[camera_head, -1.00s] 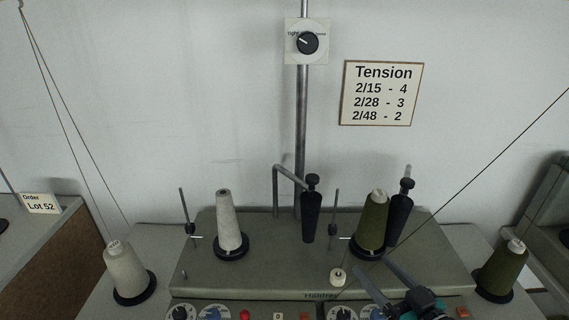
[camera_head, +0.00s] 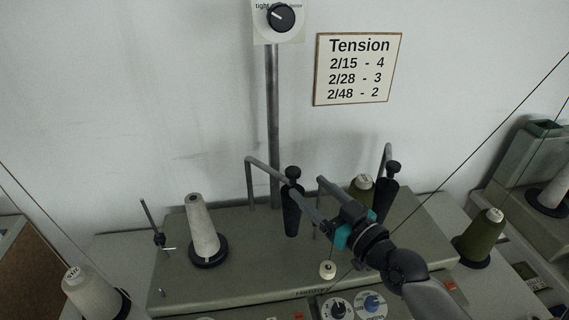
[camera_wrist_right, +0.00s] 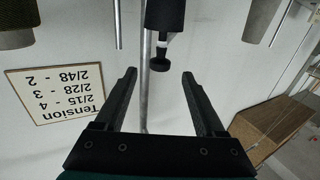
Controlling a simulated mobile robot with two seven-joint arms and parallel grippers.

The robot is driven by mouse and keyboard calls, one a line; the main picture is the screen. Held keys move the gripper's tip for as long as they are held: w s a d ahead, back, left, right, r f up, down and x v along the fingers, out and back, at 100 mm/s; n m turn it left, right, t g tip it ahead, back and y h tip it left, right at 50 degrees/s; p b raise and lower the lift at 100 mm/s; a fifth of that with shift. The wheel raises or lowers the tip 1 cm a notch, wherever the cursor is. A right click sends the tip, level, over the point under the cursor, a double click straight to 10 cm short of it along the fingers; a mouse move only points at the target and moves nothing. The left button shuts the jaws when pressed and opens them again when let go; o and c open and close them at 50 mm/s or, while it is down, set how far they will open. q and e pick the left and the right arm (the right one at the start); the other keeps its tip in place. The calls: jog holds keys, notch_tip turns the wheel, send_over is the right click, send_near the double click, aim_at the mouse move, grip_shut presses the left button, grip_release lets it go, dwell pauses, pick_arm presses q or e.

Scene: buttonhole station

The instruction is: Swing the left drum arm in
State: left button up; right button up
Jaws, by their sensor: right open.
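The left drum arm (camera_head: 262,167) is a bent grey rod on the machine top. A black tapered drum (camera_head: 291,215) with a dark knob (camera_head: 293,173) stands at its end. My right gripper (camera_head: 308,187) is open, coming from the lower right with its fingertips close to the drum's upper part. In the right wrist view, upside down, the knob (camera_wrist_right: 161,61) shows just beyond and between the two open fingers (camera_wrist_right: 159,76). I cannot tell whether they touch it. My left gripper is in neither view.
A white cone (camera_head: 202,232) stands left of the drum. A green cone (camera_head: 361,186) and the right black drum (camera_head: 385,197) stand behind my right gripper. A tension sign (camera_head: 358,69) and a dial (camera_head: 281,17) are above. A thin thread crosses at right.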

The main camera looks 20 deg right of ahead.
jog(key=w, duration=0.3)
jog(key=w+a, duration=0.1)
jog(key=w, duration=0.2)
jog(key=w+a, duration=0.1)
jog(key=w, duration=0.3)
jog(key=shift+p, duration=0.4)
grip_shut()
jog(key=shift+d, duration=0.1)
dwell(0.9)
